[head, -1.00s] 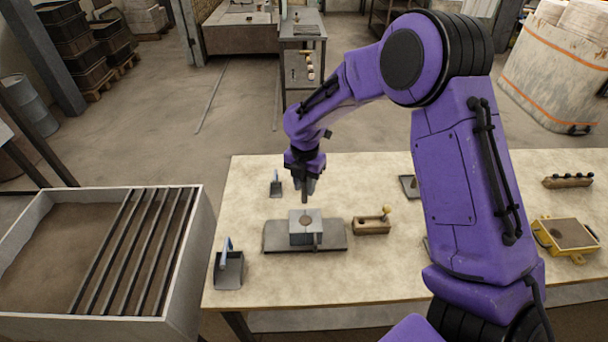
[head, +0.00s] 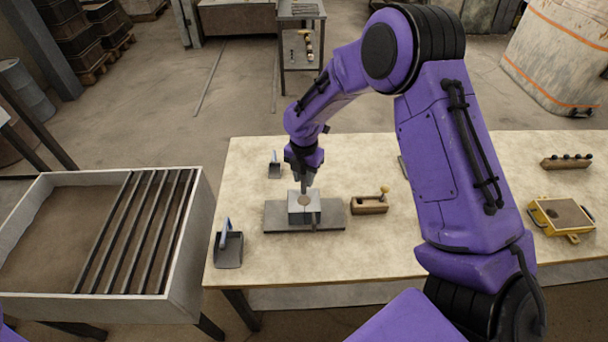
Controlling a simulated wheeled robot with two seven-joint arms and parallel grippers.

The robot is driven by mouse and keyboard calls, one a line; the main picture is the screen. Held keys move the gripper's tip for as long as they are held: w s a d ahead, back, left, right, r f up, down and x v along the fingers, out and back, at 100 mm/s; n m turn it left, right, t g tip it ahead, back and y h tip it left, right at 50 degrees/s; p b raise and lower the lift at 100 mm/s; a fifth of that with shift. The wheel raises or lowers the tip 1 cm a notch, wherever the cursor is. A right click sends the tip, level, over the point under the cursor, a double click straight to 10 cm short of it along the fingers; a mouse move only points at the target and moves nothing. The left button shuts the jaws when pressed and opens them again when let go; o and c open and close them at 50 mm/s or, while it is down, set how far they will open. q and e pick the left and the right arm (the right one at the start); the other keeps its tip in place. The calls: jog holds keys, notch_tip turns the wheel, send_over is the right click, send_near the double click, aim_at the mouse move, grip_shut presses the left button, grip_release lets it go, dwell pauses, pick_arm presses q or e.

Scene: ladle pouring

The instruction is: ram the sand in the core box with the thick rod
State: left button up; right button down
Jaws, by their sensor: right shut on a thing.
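The core box (head: 303,209) is a small grey metal block with a round opening in its top. It stands on a flat grey plate (head: 275,217) on the table. A round sand-coloured patch shows in the opening. My right gripper (head: 304,176) is right above the box and shut on the rod (head: 304,187), which points down. Little of the rod shows, and I cannot tell whether its tip touches the sand. My left gripper is out of view.
A wooden block (head: 366,206) with a yellow knob stands right of the plate. Two blue-handled scoops, near (head: 229,252) and far (head: 274,171), lie left. A yellow frame (head: 546,222) and a wooden rack (head: 566,163) are far right. A barred sand bin (head: 186,270) stands left of the table.

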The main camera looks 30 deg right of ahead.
aim_at(304, 193)
jog(key=shift+s+r, duration=0.1)
dwell(0.4)
jog(key=shift+f+b, duration=1.05)
jog(key=shift+f, duration=1.2)
notch_tip(304, 193, up, 3)
jog(key=p, duration=0.3)
jog(key=shift+r, duration=0.1)
jog(key=shift+s+r+b, duration=0.1)
jog(key=shift+r+b, duration=0.35)
jog(key=shift+r, duration=0.25)
jog(key=shift+f, duration=0.2)
